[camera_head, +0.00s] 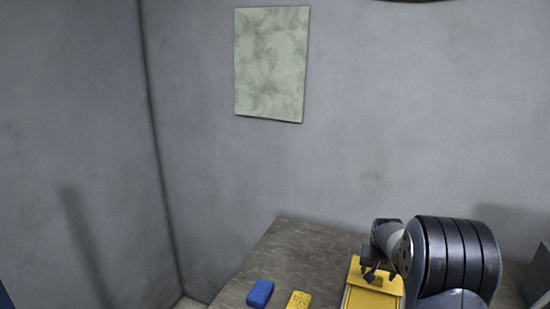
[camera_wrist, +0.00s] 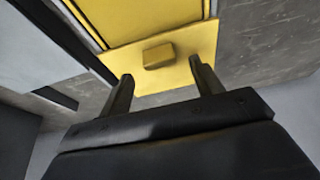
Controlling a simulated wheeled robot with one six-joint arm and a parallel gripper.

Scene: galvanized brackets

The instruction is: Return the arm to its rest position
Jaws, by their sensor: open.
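My gripper (camera_wrist: 160,84) is open in the wrist view, with its two fingers apart and nothing between them. Beyond the fingertips is a yellow box-like thing with a small yellow block-shaped knob (camera_wrist: 158,56) on its face. In the head view my gripper (camera_head: 371,272) is at the lower right, by the upper part of the yellow thing (camera_head: 356,297). My arm covers the right side of it. Whether the fingers touch it cannot be told.
A grey worktop (camera_head: 290,247) stands against the wall. A blue block (camera_head: 260,293) and a yellow block (camera_head: 299,300) lie on it, left of the yellow thing. A dark object (camera_head: 540,277) is at the right edge. A pale green panel (camera_head: 271,64) hangs on the wall.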

